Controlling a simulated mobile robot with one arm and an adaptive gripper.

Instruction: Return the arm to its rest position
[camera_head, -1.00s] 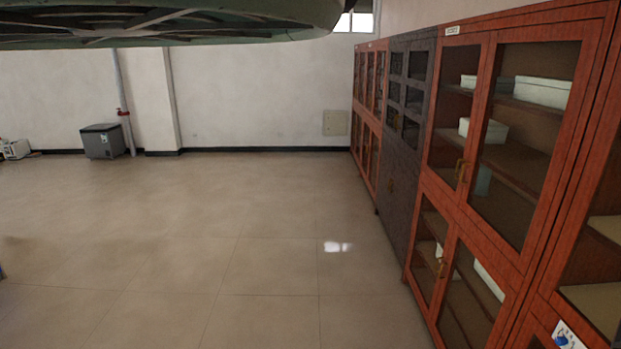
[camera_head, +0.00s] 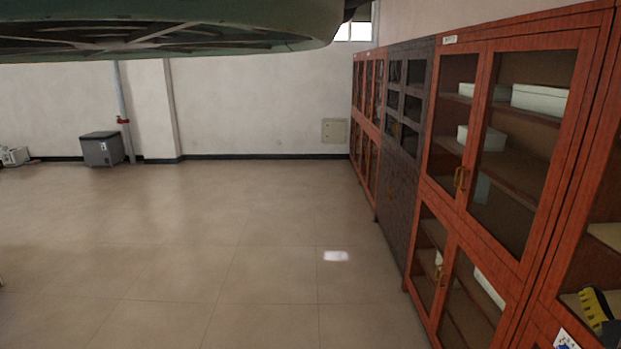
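My gripper is not seen in the head view. A small dark shape shows at the top, beside the window; I cannot tell if it is part of my arm. No object held by my gripper shows.
Red wooden cabinets (camera_head: 480,215) with glass doors and a dark cabinet (camera_head: 400,165) line the right side. A yellow and black thing (camera_head: 596,308) is at the lower right edge. A ribbed green round shape (camera_head: 200,35) overhangs the top. A grey box (camera_head: 101,150) stands far left. The middle floor (camera_head: 220,240) is clear.

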